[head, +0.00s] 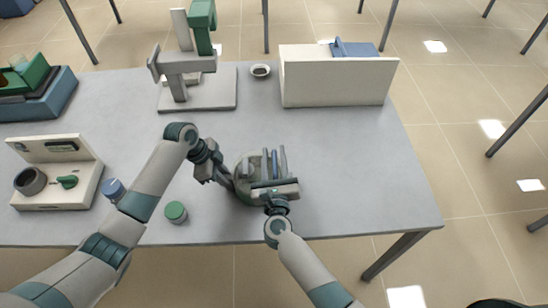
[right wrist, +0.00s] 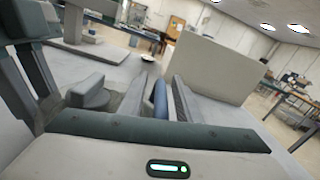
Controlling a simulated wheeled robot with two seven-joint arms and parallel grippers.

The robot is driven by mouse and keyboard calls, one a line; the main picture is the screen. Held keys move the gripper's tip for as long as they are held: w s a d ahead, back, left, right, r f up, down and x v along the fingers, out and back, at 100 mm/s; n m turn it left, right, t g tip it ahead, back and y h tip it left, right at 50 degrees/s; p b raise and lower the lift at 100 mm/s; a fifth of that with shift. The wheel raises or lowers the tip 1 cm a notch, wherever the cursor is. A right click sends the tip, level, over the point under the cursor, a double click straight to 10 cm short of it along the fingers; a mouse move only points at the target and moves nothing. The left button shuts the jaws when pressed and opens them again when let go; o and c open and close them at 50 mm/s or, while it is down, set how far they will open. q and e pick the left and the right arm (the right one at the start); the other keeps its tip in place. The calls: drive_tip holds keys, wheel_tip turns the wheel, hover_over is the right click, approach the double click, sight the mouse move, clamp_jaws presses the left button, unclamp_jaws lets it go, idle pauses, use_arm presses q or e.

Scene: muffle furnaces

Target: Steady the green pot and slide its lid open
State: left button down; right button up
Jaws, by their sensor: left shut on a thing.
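The green pot (head: 243,163) stands near the front middle of the table, largely hidden behind both grippers in the head view. My left gripper (head: 229,182) reaches in from the left and is shut on the pot's left side. My right gripper (head: 275,163) comes from the front over the pot's right part, its fingers upright in the picture with a narrow gap. A blue strip (right wrist: 160,100) shows beside one finger; I cannot tell what it belongs to. A grey rounded piece (right wrist: 90,92) stands left of the fingers, possibly the lid's knob. The lid's position is unclear.
A small green-capped jar (head: 176,211) and a blue-capped jar (head: 113,187) stand left of the pot. A white device (head: 58,170) is at the left, a stand (head: 197,92) behind, a white box (head: 338,82) back right. The table's right side is clear.

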clamp_jaws()
drive_tip(key=shift+d, duration=0.2)
drive_tip(key=d, duration=1.1)
drive_tip(key=shift+s+d, duration=0.15)
drive_tip(key=shift+d, duration=0.1)
idle(2.2)
drive_tip(key=shift+d+f, duration=0.1)
drive_tip(key=shift+d, duration=0.15)
idle(0.7)
unclamp_jaws()
